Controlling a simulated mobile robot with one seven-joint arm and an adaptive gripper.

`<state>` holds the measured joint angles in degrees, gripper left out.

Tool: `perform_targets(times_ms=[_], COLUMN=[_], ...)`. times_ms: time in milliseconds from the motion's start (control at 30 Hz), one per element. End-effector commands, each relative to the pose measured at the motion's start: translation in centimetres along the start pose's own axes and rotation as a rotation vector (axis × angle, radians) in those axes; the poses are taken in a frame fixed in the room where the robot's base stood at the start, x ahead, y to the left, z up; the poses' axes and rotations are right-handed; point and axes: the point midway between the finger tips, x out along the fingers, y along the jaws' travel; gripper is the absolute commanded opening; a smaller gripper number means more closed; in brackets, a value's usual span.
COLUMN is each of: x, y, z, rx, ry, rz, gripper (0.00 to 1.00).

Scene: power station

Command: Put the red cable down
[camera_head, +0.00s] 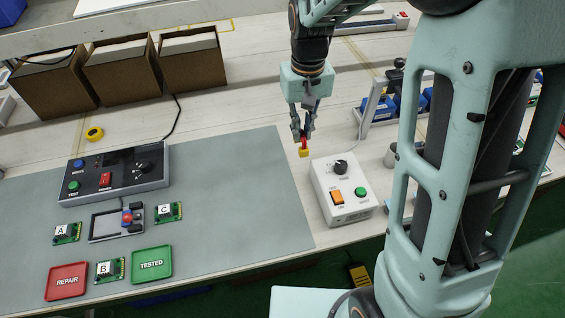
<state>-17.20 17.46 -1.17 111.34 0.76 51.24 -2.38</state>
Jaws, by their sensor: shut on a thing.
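My gripper (303,136) points down over the table, just behind the white box with the dial. It is shut on a small red piece, which I take to be the red cable (304,144). A yellow block (303,154) shows directly below the red piece. I cannot tell whether the two are joined, or whether the yellow block touches the table. The fingers hide part of the red piece, and no long run of red cable shows.
The white control box (338,205) stands close in front of the gripper. On the grey mat (225,200) are a dark test console (115,172), small boards, a red REPAIR tray (67,281) and a green TESTED tray (152,263). Cardboard boxes (123,70) stand back left. Mat's right half is clear.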

Motion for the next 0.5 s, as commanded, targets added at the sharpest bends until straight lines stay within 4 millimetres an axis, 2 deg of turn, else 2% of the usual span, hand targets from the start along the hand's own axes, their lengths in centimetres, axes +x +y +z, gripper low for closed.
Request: perform_targets(times_ms=[133, 400, 500], x=[0.6, 5.4, 6.2], y=[0.0, 0.0, 0.0], z=[0.1, 0.1, 0.0], rx=[0.000, 0.000, 0.000], ry=[-0.002, -0.003, -0.001], rz=[0.000, 0.000, 0.000], gripper=[0.00, 0.00, 0.00])
